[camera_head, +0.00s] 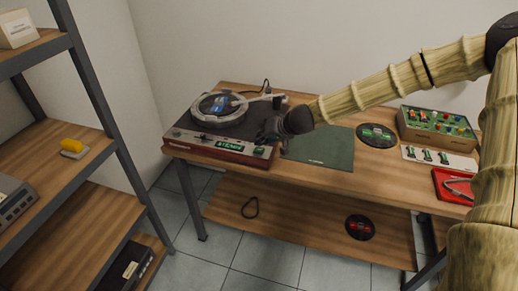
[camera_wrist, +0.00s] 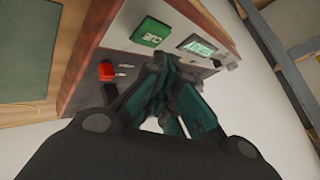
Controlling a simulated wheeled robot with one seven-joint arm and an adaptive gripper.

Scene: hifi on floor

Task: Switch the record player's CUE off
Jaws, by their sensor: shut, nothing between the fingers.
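The record player (camera_head: 180,134) stands at the left end of the wooden table, with its platter (camera_head: 213,108) and pale tonearm on top. My gripper (camera_head: 264,137) is at its right front corner, shut and empty. In the wrist view, my dark teal fingers (camera_wrist: 165,60) are together over the deck's control edge. A red switch (camera_wrist: 106,71) lies to their left. A green square with white marks (camera_wrist: 151,32) and a green-lit panel (camera_wrist: 201,46) lie beyond them. I cannot read which control is CUE or tell its state. Contact between fingertips and deck is unclear.
A dark green mat (camera_head: 318,148) lies right of the player. Farther right are a black disc (camera_head: 376,135), a box of coloured parts (camera_head: 437,128) and a red tray (camera_head: 455,186). A shelf rack (camera_head: 95,95) stands at left. Floor shows between rack and table.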

